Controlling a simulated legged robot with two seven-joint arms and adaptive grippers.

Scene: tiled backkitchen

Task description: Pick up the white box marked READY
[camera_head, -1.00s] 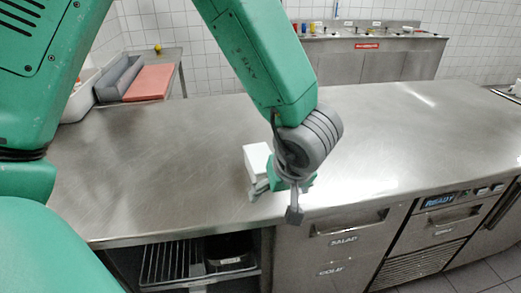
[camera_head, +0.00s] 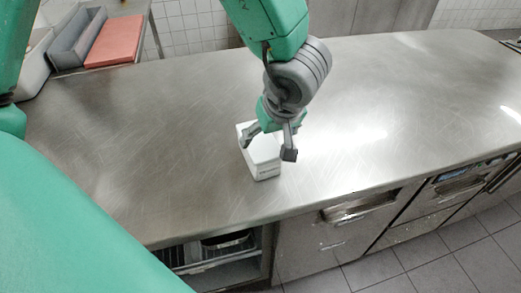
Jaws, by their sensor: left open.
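The white box (camera_head: 262,158) stands upright on the steel counter (camera_head: 160,150), near its front edge. A dark marking shows low on its front side, too small to read. My left gripper (camera_head: 268,146) reaches down over the box from above and behind. Its two fingers are spread and open, one at the box's left side, the other in front of its right side. I cannot tell whether the fingers touch the box. The gripper hides part of the box's top. My right gripper is not in view.
The counter around the box is clear. A red board (camera_head: 117,42) and a grey tray (camera_head: 77,40) lie on a side table at the upper left. Below the counter are an open rack compartment (camera_head: 215,250) and closed drawers (camera_head: 335,235).

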